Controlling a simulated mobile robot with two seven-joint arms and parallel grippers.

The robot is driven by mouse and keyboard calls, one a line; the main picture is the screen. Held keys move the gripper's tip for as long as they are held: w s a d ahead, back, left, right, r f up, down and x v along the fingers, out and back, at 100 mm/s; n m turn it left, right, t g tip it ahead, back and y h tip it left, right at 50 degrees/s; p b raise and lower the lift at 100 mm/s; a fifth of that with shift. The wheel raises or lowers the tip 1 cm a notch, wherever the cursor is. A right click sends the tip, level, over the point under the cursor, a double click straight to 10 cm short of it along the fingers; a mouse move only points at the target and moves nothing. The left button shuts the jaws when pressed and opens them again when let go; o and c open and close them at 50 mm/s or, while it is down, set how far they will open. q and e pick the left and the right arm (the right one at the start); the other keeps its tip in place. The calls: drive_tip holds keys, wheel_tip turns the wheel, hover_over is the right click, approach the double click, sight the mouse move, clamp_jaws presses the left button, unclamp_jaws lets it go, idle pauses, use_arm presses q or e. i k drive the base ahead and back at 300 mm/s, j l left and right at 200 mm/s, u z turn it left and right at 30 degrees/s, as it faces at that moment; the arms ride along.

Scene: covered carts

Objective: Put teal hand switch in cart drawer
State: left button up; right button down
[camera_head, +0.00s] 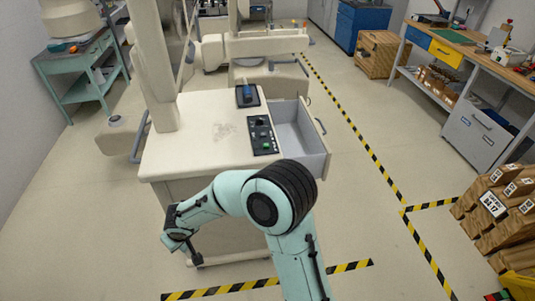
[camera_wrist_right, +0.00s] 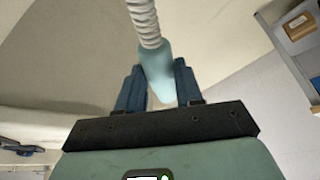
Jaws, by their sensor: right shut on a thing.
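In the right wrist view, the teal hand switch (camera_wrist_right: 155,65) sits between the two dark blue fingers of my right gripper (camera_wrist_right: 158,80). The gripper is shut on it, and a white coiled cord (camera_wrist_right: 142,18) runs up from the switch. In the head view my right arm reaches over the front of the cream cart (camera_head: 195,120), its wrist end low at the cart's front left. The switch cannot be made out there. The cart drawer (camera_head: 318,143) is pulled out on the cart's right side, and its visible inside looks empty. My left gripper is not in view.
A black control panel (camera_head: 262,135) and a dark device with a blue part (camera_head: 247,95) are on the cart top. A teal trolley (camera_head: 90,80) stands at the left. Boxes (camera_head: 495,208) and a workbench (camera_head: 470,62) are at the right. Floor right of the drawer is clear.

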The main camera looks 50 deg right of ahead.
sight(286, 149)
drive_tip(key=k+l, duration=0.1)
drive_tip(key=l, duration=0.9)
drive_tip(key=k+l, duration=0.15)
drive_tip(key=l, duration=0.4)
